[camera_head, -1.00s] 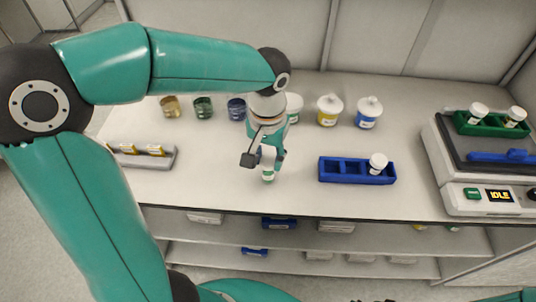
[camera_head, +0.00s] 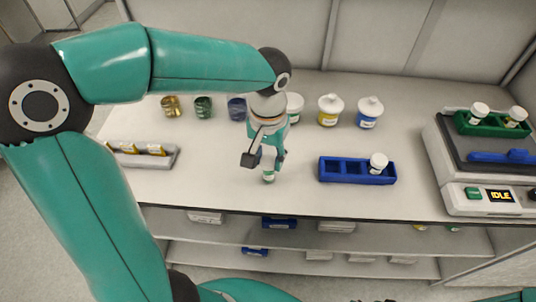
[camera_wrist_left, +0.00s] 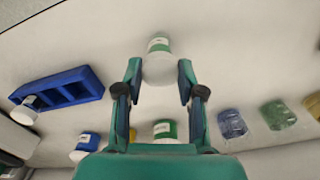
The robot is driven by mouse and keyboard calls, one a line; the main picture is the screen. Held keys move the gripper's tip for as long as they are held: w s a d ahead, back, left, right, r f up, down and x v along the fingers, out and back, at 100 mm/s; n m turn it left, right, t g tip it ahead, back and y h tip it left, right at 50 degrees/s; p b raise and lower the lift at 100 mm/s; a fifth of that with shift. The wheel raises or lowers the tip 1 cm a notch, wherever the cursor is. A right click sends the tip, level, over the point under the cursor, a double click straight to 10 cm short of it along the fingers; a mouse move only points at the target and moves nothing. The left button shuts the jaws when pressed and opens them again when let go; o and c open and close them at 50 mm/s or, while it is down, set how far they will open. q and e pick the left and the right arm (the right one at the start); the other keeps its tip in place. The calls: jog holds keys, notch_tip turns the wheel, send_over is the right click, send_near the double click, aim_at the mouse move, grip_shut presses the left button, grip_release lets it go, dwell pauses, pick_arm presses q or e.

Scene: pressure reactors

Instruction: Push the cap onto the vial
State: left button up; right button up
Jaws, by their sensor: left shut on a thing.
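The vial (camera_head: 268,177) with a green-banded label is at the front middle of the worktop, directly below my left gripper (camera_head: 270,160). In the left wrist view, the vial (camera_wrist_left: 159,44) shows beyond a round white cap (camera_wrist_left: 158,70). The cap lies between the fingertips of my left gripper (camera_wrist_left: 158,84), which is shut on it. The cap overlaps the vial in this view, so I cannot tell how far it sits on it. The fingers hide most of the cap in the head view. My right gripper is not in view.
A blue rack (camera_head: 341,171) holding a white-capped vial (camera_head: 378,162) stands to the right. A grey tray (camera_head: 145,159) is at left. Jars, including a yellow-labelled jar (camera_head: 329,112) and a blue-labelled jar (camera_head: 368,114), line the back. A device (camera_head: 490,170) stands far right.

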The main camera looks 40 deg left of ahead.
pick_arm(q)
jog(key=shift+f, duration=0.1)
dwell(0.8)
jog(key=o, duration=0.7)
jog(key=shift+o, duration=0.5)
jog(key=o, duration=0.4)
jog(key=shift+r+p, duration=2.9)
jog(key=shift+r, duration=0.65)
grip_shut()
